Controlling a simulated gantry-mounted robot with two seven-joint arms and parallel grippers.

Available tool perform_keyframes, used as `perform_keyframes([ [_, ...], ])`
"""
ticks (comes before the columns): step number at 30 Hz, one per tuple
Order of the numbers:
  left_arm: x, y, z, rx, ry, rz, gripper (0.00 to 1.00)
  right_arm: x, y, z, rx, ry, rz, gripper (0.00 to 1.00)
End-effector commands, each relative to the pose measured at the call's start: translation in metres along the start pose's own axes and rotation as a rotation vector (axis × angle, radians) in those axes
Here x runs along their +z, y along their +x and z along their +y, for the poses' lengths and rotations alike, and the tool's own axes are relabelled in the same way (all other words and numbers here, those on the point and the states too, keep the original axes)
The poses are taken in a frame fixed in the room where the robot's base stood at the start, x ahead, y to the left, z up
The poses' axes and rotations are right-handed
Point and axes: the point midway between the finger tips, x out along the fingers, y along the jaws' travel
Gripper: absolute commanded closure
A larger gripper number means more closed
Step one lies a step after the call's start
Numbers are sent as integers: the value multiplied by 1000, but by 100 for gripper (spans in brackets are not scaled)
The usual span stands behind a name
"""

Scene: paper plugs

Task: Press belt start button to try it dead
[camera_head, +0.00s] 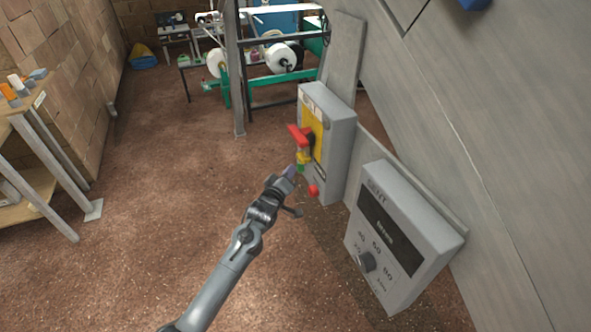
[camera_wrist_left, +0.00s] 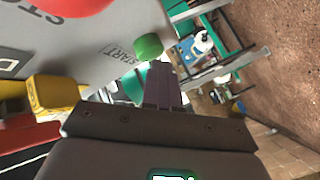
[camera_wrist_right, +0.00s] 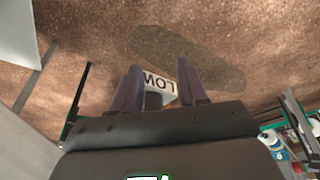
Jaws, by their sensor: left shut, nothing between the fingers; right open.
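The green start button (camera_head: 300,168) sits on the side of a grey control box (camera_head: 339,135). It also shows in the left wrist view (camera_wrist_left: 148,46), beside the START label (camera_wrist_left: 122,55). My left gripper (camera_head: 290,172) is shut and empty, its tips close to the green button; I cannot tell whether they touch it. The shut fingers show in the left wrist view (camera_wrist_left: 163,85). A red stop button (camera_head: 313,190) is lower on the same box. My right gripper (camera_wrist_right: 158,75) is open and empty, outside the head view.
The box carries a red handle (camera_head: 300,136) and a yellow padlock-like block (camera_wrist_left: 55,93). A grey dial panel (camera_head: 400,240) stands right of it. A wooden bench (camera_head: 22,110) is at left. Brown floor (camera_head: 160,210) between is clear. A small LOW label (camera_wrist_right: 160,83) shows beyond my right fingers.

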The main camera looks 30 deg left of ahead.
Motion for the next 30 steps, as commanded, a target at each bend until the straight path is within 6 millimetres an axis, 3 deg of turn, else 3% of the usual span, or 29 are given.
perform_keyframes([
  [30,-9,-13,-9,0,0,-1,100,-4,-15,2,6,-8,-1,57],
])
